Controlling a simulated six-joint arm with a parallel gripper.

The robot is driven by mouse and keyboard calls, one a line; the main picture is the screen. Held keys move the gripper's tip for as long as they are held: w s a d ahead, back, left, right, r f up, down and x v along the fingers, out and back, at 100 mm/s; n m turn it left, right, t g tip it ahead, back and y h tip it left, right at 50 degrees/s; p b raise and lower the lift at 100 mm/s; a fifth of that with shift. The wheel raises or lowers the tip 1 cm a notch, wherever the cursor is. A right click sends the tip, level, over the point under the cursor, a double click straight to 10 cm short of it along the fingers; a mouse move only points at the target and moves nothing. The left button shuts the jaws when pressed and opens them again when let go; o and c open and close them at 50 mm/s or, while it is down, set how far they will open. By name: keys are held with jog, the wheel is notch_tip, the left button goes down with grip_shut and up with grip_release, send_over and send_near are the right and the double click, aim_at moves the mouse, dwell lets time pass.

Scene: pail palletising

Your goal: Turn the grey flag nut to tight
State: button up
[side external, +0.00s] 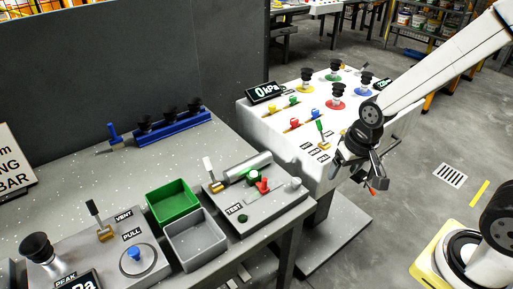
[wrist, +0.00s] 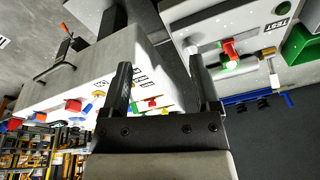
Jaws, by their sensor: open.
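The test fixture (side external: 245,205) lies on the grey bench, marked TEST, and is upper right in the wrist view (wrist: 205,15). A small grey knob-like piece at its right end (side external: 294,184) looks like the grey flag nut; its flag angle is too small to read. A red flag piece (side external: 262,186) sits left of it, and also shows in the wrist view (wrist: 229,47). My gripper (side external: 367,180) is in the air right of the fixture, beside the white cart, apart from both. In the wrist view its two fingers (wrist: 162,90) are spread and empty.
The white cart (side external: 325,105) carries coloured suction cups, small valves and a 0 kPa display (side external: 265,91). Green (side external: 172,203) and grey (side external: 194,240) bins stand left of the fixture. A blue rack (side external: 172,128) holds black cups behind.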

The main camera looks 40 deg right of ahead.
jog(key=w+m, duration=0.3)
jog(key=m, duration=0.3)
jog(key=m+g, duration=0.2)
jog(key=m, duration=1.5)
send_over(297, 180)
notch_tip(297, 180, down, 3)
jog(key=shift+f, duration=0.2)
jog(key=shift+f, duration=0.1)
jog(key=shift+f, duration=3.8)
jog(key=shift+n, duration=0.3)
grip_shut()
